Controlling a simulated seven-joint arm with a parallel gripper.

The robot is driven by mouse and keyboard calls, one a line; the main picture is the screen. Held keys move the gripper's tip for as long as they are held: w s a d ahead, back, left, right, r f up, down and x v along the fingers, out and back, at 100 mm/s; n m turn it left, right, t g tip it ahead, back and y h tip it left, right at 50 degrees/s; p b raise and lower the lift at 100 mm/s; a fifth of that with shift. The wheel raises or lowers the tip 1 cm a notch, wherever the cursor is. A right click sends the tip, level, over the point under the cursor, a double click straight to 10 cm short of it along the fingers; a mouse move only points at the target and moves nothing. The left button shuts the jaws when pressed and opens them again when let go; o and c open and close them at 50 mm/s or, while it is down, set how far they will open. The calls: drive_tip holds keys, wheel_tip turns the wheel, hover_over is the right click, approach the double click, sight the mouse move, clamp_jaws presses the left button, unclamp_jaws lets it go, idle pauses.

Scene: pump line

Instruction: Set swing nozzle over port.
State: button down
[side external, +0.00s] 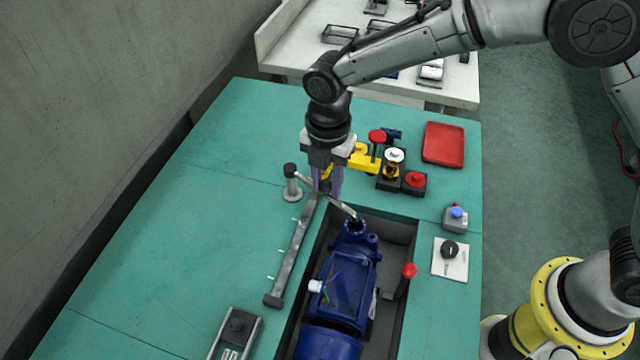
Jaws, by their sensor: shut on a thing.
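The swing nozzle (343,207) is a thin metal tube reaching from a grey post with a dark cap (291,181). Its free end points down and right, at the port (356,223) on top of the blue pump (345,278). From this angle the tip appears at or just above the port; I cannot tell the exact gap or alignment. My gripper (327,186) points down and is shut on the nozzle's tube between post and tip. The fingers hide part of the tube.
The pump sits in a dark recess in the green table (200,240). A grey rail (292,250) lies left of it. A red-knobbed lever (409,271), a dial plate (450,259) and a button box (456,217) are at right. Yellow-and-black valve parts (391,170) and a red tray (444,144) stand behind.

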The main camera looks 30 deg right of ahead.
drive_tip(key=shift+w+d+r+n, duration=0.1)
drive_tip(key=shift+d+n, duration=0.1)
drive_tip(key=shift+n, duration=0.1)
idle(0.4)
drive_tip(key=c, duration=0.6)
unclamp_jaws()
wheel_tip(320, 180, up, 14)
drive_tip(key=shift+f, duration=0.1)
